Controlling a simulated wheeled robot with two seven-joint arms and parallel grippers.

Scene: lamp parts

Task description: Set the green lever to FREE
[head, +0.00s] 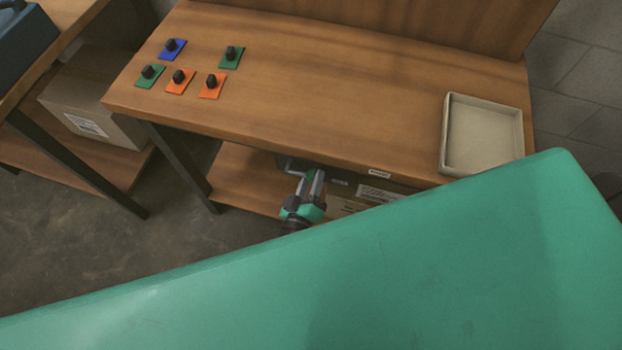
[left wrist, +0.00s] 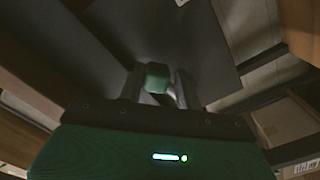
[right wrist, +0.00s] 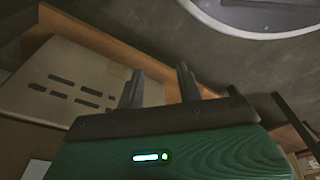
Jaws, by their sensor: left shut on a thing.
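The green lever's grip (left wrist: 157,77) shows in the left wrist view as a short green cylinder between the fingers of my left gripper (left wrist: 160,88). The gripper is shut on it. In the head view my left gripper (head: 311,182) is low at the front edge of the wooden table, by a grey bracket-like part under the tabletop. The lever's green grip cannot be made out there, and its setting cannot be read. My right gripper (right wrist: 160,88) shows only in the right wrist view, with its fingers apart and nothing between them.
The wooden table (head: 300,95) holds several coloured plates with black knobs at the left and a beige tray (head: 447,130) at the right. A small white label (head: 379,174) is on its front edge. A cardboard box (head: 95,100) sits on a shelf at left. The table's middle is clear.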

